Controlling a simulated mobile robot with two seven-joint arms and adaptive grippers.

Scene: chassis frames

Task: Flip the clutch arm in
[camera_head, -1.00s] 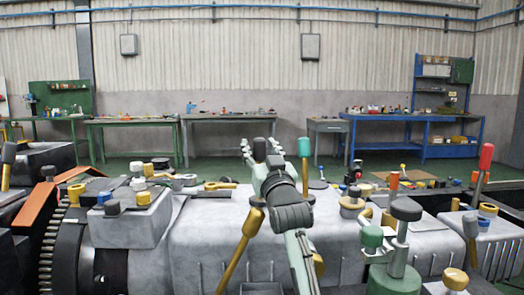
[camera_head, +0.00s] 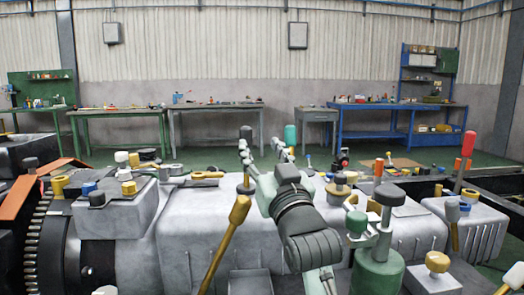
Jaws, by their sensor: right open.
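My right gripper (camera_head: 264,153) is open and empty, with its jointed fingers pointing away above the grey machine housing (camera_head: 195,235). A lever with a black knob (camera_head: 246,132) stands at the left finger, and a green knob (camera_head: 290,133) shows just beyond the right finger. I cannot tell whether the fingers touch either one. A slanted lever with a yellow handle (camera_head: 239,210) rises left of my wrist. No lever is clearly marked as the clutch arm, so I cannot tell which it is. My wrist hides part of the housing. My left gripper is not in view.
A green post with a dark knob (camera_head: 381,265) stands close right of my arm. A red-topped lever (camera_head: 467,146) rises farther right. A toothed wheel (camera_head: 32,235) and an orange guard (camera_head: 38,182) are at the left. Workbenches line the far wall.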

